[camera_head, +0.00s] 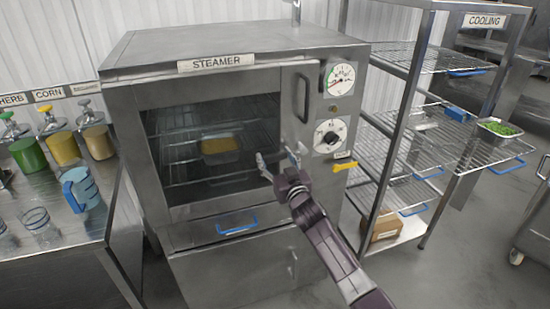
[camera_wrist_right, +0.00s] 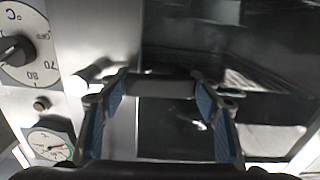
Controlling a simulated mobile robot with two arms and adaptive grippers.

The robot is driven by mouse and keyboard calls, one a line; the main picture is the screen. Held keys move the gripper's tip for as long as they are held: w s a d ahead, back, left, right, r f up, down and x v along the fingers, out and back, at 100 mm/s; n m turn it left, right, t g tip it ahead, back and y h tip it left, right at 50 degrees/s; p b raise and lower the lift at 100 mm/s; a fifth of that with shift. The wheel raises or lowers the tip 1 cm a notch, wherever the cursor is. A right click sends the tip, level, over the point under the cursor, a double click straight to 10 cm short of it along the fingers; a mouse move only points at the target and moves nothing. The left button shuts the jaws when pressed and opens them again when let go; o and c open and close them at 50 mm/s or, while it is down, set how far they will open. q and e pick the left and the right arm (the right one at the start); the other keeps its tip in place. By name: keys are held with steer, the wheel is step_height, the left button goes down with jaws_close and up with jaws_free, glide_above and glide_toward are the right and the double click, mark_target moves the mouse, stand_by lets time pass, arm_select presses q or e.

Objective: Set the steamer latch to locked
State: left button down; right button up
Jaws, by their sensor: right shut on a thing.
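The steamer (camera_head: 220,61) is a large steel cabinet with a glass door (camera_head: 165,130), which looks closed. A dark vertical door handle (camera_head: 303,97) is at the door's upper right. My right gripper (camera_head: 279,158) is in front of the door's right edge, below that handle. In the right wrist view, a dark bar (camera_wrist_right: 160,86) runs between the fingers, with a pale round pivot (camera_wrist_right: 88,78) at its left end. It looks like the latch, and the gripper is shut on it. The gripper partly hides the latch in the head view. My left gripper is not in view.
A temperature gauge (camera_head: 340,78) and dial (camera_head: 330,136) sit right of the door, above a small yellow piece (camera_head: 343,166). The cooling rack (camera_head: 403,110) stands to the right. The left counter (camera_head: 85,225) holds canisters and a blue jug (camera_head: 80,189).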

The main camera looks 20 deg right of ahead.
mark_target(281, 167)
steer(key=shift+d+f+n+b, duration=0.1)
steer(key=shift+f+n+b, duration=0.7)
steer(key=shift+f+n, duration=0.1)
steer(key=f+n+b, duration=0.1)
steer(key=f+n, duration=0.1)
steer(key=shift+d+n+b, duration=0.3)
steer(key=shift+d+b, duration=0.05)
steer(key=shift+b, duration=0.05)
steer(key=shift+d+f+n+b, duration=0.35)
steer(key=shift+f+n+b, duration=0.3)
steer(key=shift+n, duration=0.25)
steer(key=d+f+n+b, duration=0.1)
steer(key=d+f+n, duration=0.1)
steer(key=n, duration=0.1)
steer(key=shift+f+n+b, duration=0.1)
steer(key=shift+n+b, duration=0.2)
steer(key=shift+b, duration=0.05)
steer(key=d+f+n+b, duration=0.1)
steer(key=d+n+b, duration=0.1)
steer(key=d+n, duration=0.4)
steer(key=shift+w+f+n, duration=0.15)
steer(key=shift+f+n, duration=0.2)
steer(key=shift+n, duration=0.55)
